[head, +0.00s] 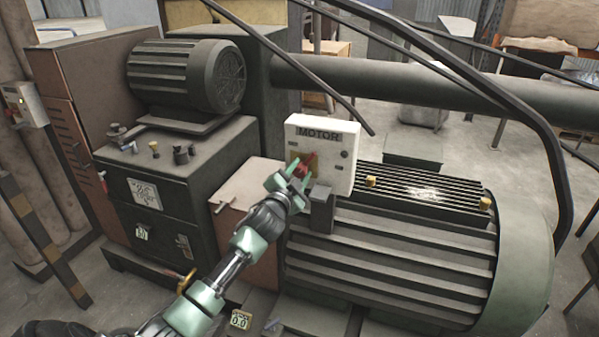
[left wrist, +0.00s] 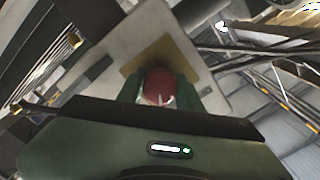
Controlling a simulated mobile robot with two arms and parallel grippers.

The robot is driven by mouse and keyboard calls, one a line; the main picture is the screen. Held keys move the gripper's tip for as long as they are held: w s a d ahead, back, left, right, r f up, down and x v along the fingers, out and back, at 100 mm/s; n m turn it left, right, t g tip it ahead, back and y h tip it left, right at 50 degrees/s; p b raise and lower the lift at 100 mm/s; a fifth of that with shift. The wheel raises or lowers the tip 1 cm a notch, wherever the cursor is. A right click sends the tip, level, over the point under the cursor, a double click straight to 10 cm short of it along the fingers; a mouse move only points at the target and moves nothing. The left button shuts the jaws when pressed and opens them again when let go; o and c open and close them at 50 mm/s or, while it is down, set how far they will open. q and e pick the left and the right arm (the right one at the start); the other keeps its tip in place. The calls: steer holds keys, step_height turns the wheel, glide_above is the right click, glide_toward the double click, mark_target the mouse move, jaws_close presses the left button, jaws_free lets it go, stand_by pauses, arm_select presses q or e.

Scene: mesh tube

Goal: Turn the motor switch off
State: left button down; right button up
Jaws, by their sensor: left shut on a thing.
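The motor switch is a red knob (head: 309,160) on a yellow plate (head: 293,158), set in a white box (head: 335,172) labelled MOTOR. The box stands in front of a large ribbed motor. My left gripper (head: 300,172) reaches up from below, with its green fingers at the knob. In the left wrist view the red knob (left wrist: 158,87) sits between the two green fingers (left wrist: 160,92), which are shut on it. The yellow plate (left wrist: 150,60) shows behind it. The fingers hide part of the knob, and its exact angle is hard to tell. My right gripper is not in view.
The large ribbed motor (head: 390,255) lies below and right of the box. A smaller motor (head: 185,75) sits on a dark cabinet at the left. A dark bent pipe (head: 545,130) arches at the right. Another white switch box (head: 25,104) is at the far left.

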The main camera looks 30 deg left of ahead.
arm_select(q)
steer(key=n+p, duration=0.1)
steer(key=n, duration=0.5)
steer(key=shift+f+n, duration=0.1)
steer(key=shift+n, duration=0.2)
stand_by(0.5)
steer(key=c, duration=0.9)
jaws_free()
steer(key=shift+c, duration=0.2)
steer(key=b+v, duration=0.1)
steer(key=v, duration=0.6)
steer(key=shift+s+d, duration=0.15)
steer(key=shift+s, duration=0.25)
